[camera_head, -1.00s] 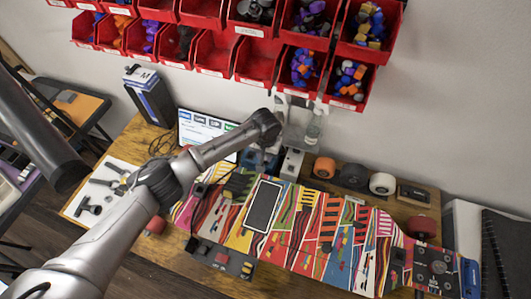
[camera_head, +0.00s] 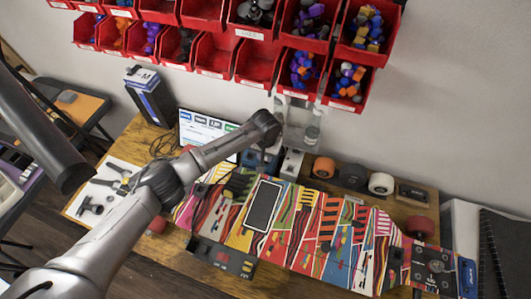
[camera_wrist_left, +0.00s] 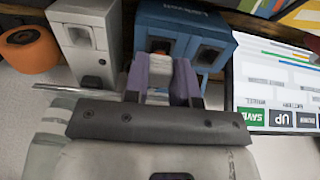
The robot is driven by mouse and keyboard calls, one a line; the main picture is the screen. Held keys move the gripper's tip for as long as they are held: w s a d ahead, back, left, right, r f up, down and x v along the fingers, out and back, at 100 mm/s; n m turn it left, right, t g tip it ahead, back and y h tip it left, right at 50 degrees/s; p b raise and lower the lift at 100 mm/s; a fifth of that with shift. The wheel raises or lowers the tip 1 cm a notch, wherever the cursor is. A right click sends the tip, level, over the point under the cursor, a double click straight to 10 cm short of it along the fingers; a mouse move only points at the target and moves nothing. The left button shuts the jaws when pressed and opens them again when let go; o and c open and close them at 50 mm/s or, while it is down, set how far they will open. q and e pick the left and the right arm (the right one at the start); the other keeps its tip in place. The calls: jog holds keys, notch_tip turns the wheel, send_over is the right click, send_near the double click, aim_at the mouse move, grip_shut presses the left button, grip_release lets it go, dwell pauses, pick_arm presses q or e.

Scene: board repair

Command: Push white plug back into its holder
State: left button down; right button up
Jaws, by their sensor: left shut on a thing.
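The white plug (camera_wrist_left: 158,68) shows as a small pale piece between the purple fingers of my left gripper (camera_wrist_left: 163,82) in the left wrist view. The gripper is shut on it, and the fingers hide most of it. The fingertips are right in front of a blue box (camera_wrist_left: 205,22) with two dark square openings, close to its left opening. I cannot tell whether the plug touches or enters that opening. A white box (camera_wrist_left: 82,18) with one dark opening stands to the left. In the head view my left arm hides much of the blue box (camera_head: 266,157). My right gripper is out of view.
A lit tablet (camera_wrist_left: 275,85) stands right beside the blue box. An orange wheel (camera_wrist_left: 28,50) lies left of the white box. In the head view a colourful deck (camera_head: 320,235) with a phone (camera_head: 263,205) fills the bench. Red bins (camera_head: 255,62) hang above.

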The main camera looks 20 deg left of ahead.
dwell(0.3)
pick_arm(q)
jog(key=shift+f, duration=0.4)
dwell(0.5)
jog(key=shift+f+p, duration=0.15)
jog(key=shift+p, duration=0.3)
dwell(0.4)
jog(key=shift+f, duration=0.1)
dwell(0.6)
jog(key=shift+f, duration=0.4)
dwell(0.4)
jog(key=c, duration=0.6)
grip_release()
jog(key=shift+r, duration=0.2)
